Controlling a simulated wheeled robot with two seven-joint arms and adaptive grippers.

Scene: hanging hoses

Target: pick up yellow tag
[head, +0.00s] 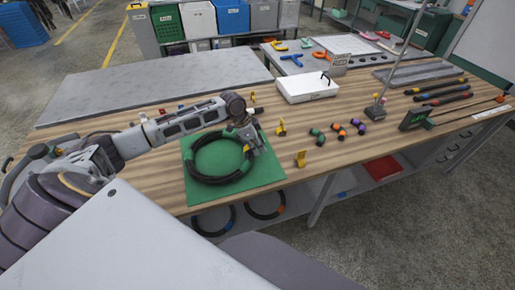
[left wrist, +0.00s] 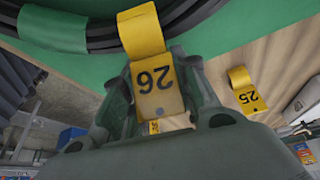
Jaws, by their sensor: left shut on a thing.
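My left gripper (head: 252,146) is low over the right edge of the green mat (head: 262,180), beside the coiled black hose (head: 192,168). In the left wrist view its fingers (left wrist: 165,112) are shut on a yellow tag (left wrist: 158,88) marked 26. The tag's bent upper part overlaps the hose (left wrist: 75,28) in that view; I cannot tell whether they touch. A second yellow tag (left wrist: 246,92), marked 25, stands apart from the fingers on the wood. In the head view two yellow tags (head: 282,128) (head: 300,158) stand right of the gripper. My right gripper is not in view.
Short coloured-band hose pieces (head: 338,129) lie right of the mat on the wooden table (head: 235,205). A white box (head: 305,88) stands behind, and a metal post (head: 376,110) farther right. More hose coils (head: 265,206) hang below the table's front edge.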

